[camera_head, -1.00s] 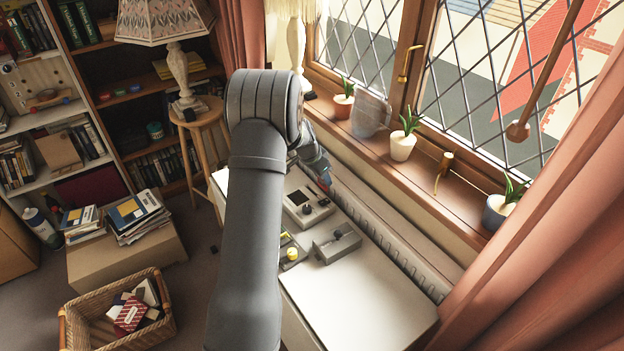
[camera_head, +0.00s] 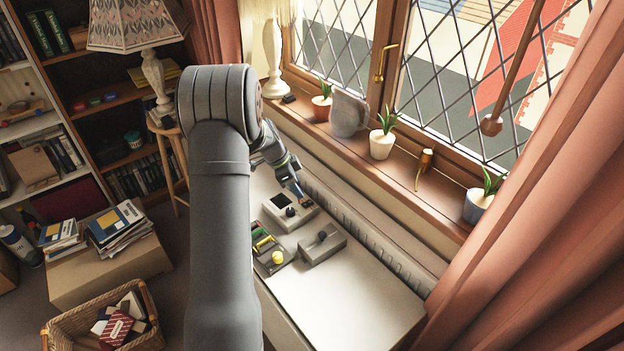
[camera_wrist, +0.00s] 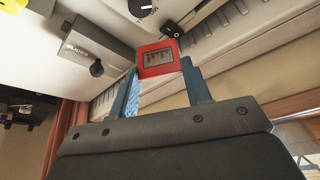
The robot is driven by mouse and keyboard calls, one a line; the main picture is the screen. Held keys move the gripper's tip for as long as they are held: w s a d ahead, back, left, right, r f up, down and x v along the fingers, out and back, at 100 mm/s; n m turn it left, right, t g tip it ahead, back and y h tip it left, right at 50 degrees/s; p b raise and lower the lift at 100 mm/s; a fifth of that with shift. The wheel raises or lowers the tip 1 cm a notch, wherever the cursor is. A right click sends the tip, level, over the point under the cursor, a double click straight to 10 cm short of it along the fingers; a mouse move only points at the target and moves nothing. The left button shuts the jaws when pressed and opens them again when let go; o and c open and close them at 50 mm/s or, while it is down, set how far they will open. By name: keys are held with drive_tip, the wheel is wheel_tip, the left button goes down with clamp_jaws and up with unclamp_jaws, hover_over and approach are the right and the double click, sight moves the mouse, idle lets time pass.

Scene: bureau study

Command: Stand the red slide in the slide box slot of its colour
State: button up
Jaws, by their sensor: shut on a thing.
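My gripper (camera_wrist: 159,68) is shut on the red slide (camera_wrist: 146,71), which has a red frame around a dark picture and sits between the two blue fingertips. In the head view my gripper (camera_head: 303,196) is just above and right of a grey box with a dark square window (camera_head: 281,203). The slide is too small there to make out clearly. A low grey tray with coloured strips (camera_head: 264,245), green, red and yellow among them, and a yellow knob (camera_head: 278,257) lies left on the white top, partly hidden by my arm. It seems to be the slide box.
Another grey box with a black knob (camera_head: 322,246) stands right of the tray; it shows lettering in the wrist view (camera_wrist: 88,50). The white top (camera_head: 350,295) is bare in front. A ribbed radiator (camera_head: 370,240) and potted plants on the sill (camera_head: 400,165) line the window side.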

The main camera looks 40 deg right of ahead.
drive_tip(key=shift+w+a+f+m+g+y, duration=0.4)
drive_tip(key=shift+w+a+f+m+y, duration=0.45)
drive_tip(key=shift+a+m, duration=1.45)
drive_tip(key=shift+w+a+f+m+g+y, duration=0.45)
drive_tip(key=shift+a+f+m, duration=0.95)
drive_tip(key=shift+a, duration=1.55)
drive_tip(key=shift+w+a+f+m+g+y, duration=0.35)
drive_tip(key=shift+w+a+f+m+y, duration=0.35)
drive_tip(key=shift+a+m, duration=1.7)
drive_tip(key=shift+a+f, duration=0.2)
drive_tip(key=shift+f, duration=1.4)
drive_tip(key=o, duration=1.2)
wheel_tip(320, 180, up, 7)
